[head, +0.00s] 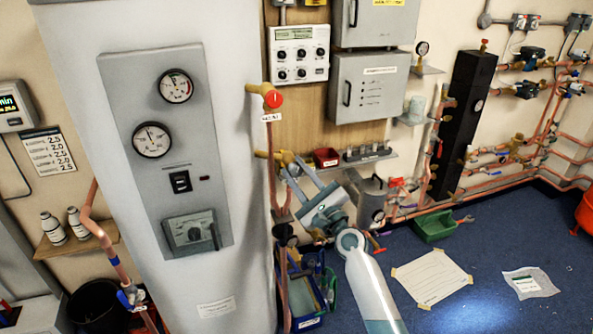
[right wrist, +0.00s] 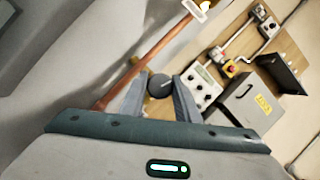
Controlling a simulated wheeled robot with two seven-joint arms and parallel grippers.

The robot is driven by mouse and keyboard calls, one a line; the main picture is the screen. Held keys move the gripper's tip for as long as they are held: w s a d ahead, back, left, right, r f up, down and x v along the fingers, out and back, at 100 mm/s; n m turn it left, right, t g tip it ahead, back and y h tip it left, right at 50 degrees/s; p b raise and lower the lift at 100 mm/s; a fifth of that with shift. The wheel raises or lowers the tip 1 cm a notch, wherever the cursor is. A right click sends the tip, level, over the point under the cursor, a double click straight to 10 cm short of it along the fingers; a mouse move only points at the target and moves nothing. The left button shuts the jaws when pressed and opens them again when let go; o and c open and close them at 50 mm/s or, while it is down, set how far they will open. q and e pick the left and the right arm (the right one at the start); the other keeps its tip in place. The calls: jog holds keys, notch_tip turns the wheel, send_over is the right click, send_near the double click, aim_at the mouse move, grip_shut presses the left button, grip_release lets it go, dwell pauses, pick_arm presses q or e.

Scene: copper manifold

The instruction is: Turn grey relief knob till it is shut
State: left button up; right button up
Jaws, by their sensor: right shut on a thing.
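The grey relief knob (right wrist: 160,86) is a dark round cap in the right wrist view, between the two fingers of my right gripper (right wrist: 160,95). The fingers are shut on its sides. In the head view my right gripper (head: 296,170) reaches up from the lower right to a brass valve fitting (head: 284,157) on a vertical copper pipe. The knob itself cannot be made out there. How far the knob is turned cannot be told. My left gripper is not in view.
A red round knob (head: 273,99) on a brass valve sits above on the same pipe, with a white label (head: 271,117) below it. The big grey cylinder tank (head: 215,280) stands close on the left.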

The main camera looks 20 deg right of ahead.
jog(key=n+g, duration=0.1)
jog(key=n, duration=0.1)
jog(key=n+y+p, duration=0.1)
jog(key=n, duration=0.2)
jog(key=shift+g+p, duration=0.3)
jog(key=shift+g, duration=0.1)
jog(key=shift+y, duration=0.3)
jog(key=o, duration=1)
jog(key=shift+o, duration=0.2)
jog(key=b+v, duration=0.4)
jog(key=v, duration=1.3)
jog(key=shift+s, duration=0.25)
